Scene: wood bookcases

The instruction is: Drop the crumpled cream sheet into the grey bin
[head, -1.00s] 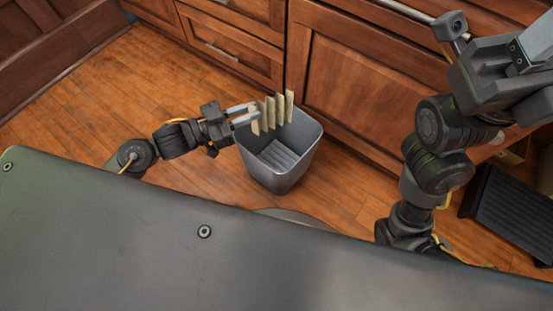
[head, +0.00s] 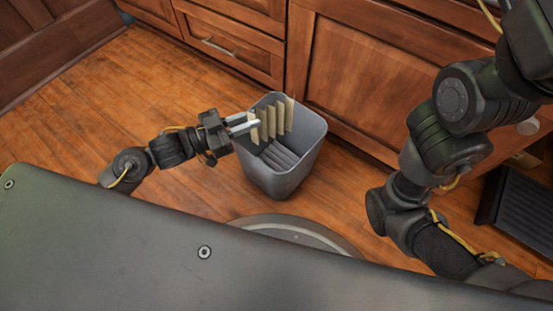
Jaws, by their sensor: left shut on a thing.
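The crumpled cream sheet (head: 276,119), folded in upright pleats, is at the upper part of the grey bin (head: 283,182). My left gripper (head: 250,125) comes in from the left and is shut on the left end of the sheet. Its fingers reach over the bin's left rim. The sheet appears over the bin's opening, near its back wall; I cannot tell how far below the rim it hangs. The bin stands upright on the floor and its ribbed bottom shows. My right arm is at the right, and its gripper is out of the picture.
Wood cabinets with drawers (head: 230,47) stand close behind the bin. A black ribbed object (head: 520,212) lies on the floor at the right. A round grey disc (head: 297,232) shows in front of the bin. The wood floor (head: 95,110) at the left is clear.

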